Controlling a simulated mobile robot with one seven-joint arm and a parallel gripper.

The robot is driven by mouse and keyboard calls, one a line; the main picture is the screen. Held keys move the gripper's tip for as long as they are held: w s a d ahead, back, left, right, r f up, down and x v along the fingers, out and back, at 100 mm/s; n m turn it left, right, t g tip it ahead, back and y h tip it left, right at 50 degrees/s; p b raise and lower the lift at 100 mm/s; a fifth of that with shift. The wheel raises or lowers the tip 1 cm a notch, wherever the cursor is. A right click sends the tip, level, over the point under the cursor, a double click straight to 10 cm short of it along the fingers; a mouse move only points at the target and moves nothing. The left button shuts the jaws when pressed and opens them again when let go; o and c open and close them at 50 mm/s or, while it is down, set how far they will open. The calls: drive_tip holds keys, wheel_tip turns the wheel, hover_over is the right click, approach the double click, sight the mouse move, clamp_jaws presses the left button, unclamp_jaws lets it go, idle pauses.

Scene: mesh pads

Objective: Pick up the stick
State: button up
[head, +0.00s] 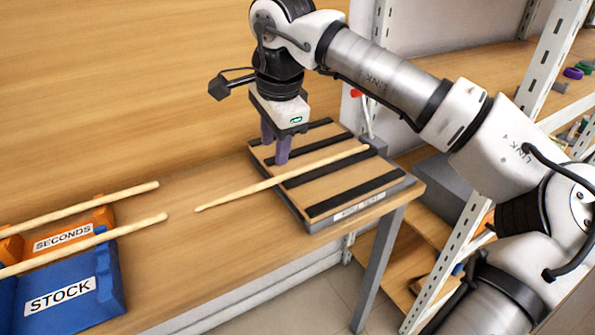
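A long pale wooden stick (240,193) lies across a slatted board with dark strips (345,190), its left end reaching past the board over the bench. My gripper (276,150) hangs fingers-down over the far left part of the board. Its two purple fingers stand apart with nothing visible between them. The fingertips appear just above and behind the stick, not around it; the exact height gap is hard to tell. Two similar sticks lie at the left, one across the orange SECONDS holder (62,238) and one across the blue STOCK holder (60,295).
The wooden bench (180,270) is clear between the holders and the board. A wooden wall panel (120,90) stands behind. A thin post with a red top (358,96) rises behind the board. Metal shelving (552,50) with small items is at the right.

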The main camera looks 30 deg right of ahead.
sight(273, 179)
drive_tip(key=x, duration=0.8)
drive_tip(key=shift+s, duration=0.2)
clamp_jaws()
